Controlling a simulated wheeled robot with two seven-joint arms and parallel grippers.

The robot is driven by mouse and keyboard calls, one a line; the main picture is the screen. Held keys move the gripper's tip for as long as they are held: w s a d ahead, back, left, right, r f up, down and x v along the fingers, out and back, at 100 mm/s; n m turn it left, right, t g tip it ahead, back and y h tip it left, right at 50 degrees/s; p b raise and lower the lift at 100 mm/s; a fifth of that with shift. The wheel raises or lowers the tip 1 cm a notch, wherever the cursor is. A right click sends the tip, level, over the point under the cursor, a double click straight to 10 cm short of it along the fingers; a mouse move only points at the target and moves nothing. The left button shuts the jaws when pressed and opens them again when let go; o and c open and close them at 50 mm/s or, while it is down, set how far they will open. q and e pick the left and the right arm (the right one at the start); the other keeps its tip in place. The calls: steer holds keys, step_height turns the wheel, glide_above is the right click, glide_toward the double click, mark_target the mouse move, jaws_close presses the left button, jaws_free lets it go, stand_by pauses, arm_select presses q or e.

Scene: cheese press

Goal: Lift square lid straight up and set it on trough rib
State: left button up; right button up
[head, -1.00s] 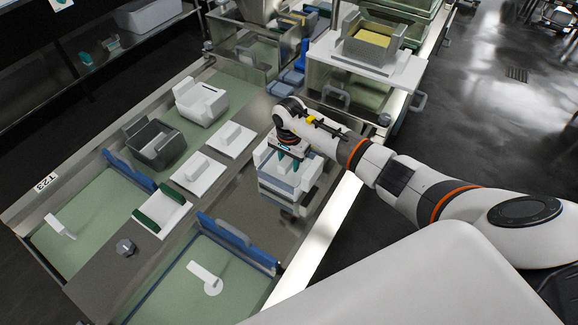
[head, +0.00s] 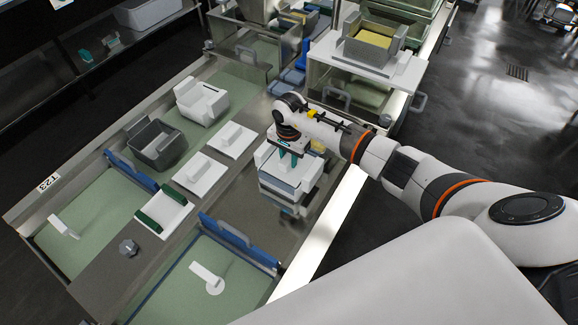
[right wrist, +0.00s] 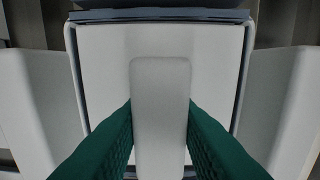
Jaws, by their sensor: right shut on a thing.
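My right gripper (head: 290,158) points down over a square mould (head: 288,187) in the right part of the trough. In the right wrist view its green fingers (right wrist: 160,140) are shut on the raised handle bar (right wrist: 160,105) of the square white lid (right wrist: 105,62). The lid lies within the dark rim of the mould, with a narrow gap along its sides. Whether it is lifted at all I cannot tell. The trough rib (head: 150,236) is the grey metal strip between the green basins. My left gripper is not in view.
Two white lids (head: 231,140) (head: 201,172) and a white piece with green ends (head: 163,209) lie along the rib. A grey mould (head: 157,143) and a white mould (head: 201,102) stand behind them. Blue-edged gates (head: 238,241) cross the basins. A grey knob (head: 128,248) sits on the rib.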

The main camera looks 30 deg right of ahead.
mark_target(289, 156)
steer(key=shift+r+p, duration=3)
steer(key=shift+r, duration=1.6)
